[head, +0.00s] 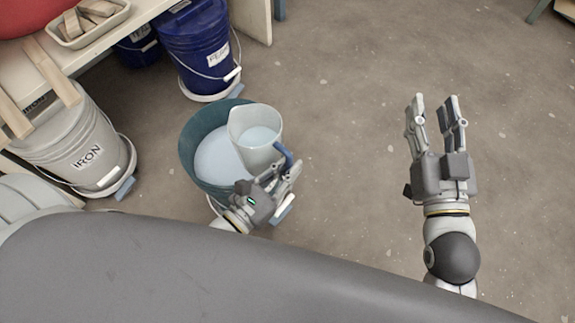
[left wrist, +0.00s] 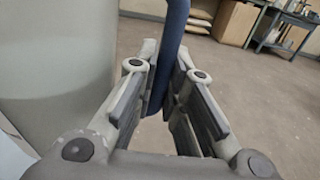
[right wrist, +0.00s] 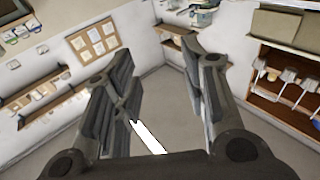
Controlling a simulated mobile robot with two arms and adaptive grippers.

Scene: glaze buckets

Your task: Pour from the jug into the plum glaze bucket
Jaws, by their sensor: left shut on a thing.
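The pale grey jug (head: 243,127) holds pale liquid and looks about upright. My left gripper (head: 283,170) is shut on its blue handle (left wrist: 173,45); the jug's wall (left wrist: 55,70) fills the left of the left wrist view. In the head view the jug overlaps the right part of a teal bucket (head: 188,150) with pale liquid inside; the height between them is unclear. No label shows on the teal bucket. My right gripper (head: 436,105) is open and empty.
A grey bucket labelled IRON (head: 65,135) stands at the left, with wooden pieces above it. Another dark blue bucket (head: 138,52) is partly under the bench (head: 110,40), which bears a tray (head: 72,38) of wooden pieces. The floor (head: 350,120) at right is clear.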

